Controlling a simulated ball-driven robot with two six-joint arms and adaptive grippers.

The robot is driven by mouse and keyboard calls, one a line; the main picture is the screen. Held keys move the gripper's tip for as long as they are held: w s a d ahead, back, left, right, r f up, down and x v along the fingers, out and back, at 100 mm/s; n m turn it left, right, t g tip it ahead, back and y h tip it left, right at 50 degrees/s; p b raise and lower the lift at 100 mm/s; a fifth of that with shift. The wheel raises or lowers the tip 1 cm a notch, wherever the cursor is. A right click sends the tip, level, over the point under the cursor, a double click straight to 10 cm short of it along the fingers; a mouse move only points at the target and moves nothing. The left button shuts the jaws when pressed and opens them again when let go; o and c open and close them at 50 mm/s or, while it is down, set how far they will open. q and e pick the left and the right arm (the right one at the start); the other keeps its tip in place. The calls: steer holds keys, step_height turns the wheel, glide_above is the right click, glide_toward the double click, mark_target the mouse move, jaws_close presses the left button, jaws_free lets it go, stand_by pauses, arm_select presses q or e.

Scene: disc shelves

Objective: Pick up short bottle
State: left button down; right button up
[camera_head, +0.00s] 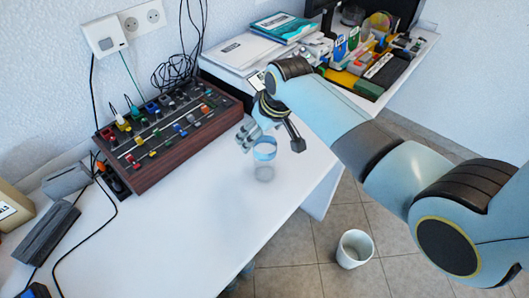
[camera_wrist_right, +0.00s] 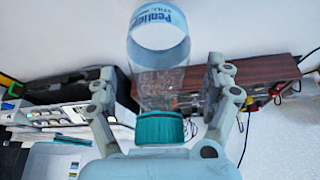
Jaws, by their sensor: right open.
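The short bottle (camera_head: 265,149) is clear with a blue label and stands on the white desk near its front edge. In the right wrist view the bottle (camera_wrist_right: 160,28) shows its label and a teal cap (camera_wrist_right: 160,128) close to my palm. My right gripper (camera_head: 269,138) is at the bottle's upper part, with its fingers open. In the right wrist view the right gripper (camera_wrist_right: 162,72) has one finger on each side of the bottle, with gaps visible. The cap is hidden in the head view. My left gripper is not in view.
A wooden mixer (camera_head: 170,135) with coloured knobs stands left of the bottle. Books (camera_head: 282,27) and a cluttered tray (camera_head: 367,60) lie at the back right. A white bin (camera_head: 355,249) stands on the floor. The desk's front left is largely clear (camera_head: 165,240).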

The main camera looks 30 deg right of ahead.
steer(key=shift+f, duration=0.1)
steer(key=c, duration=1)
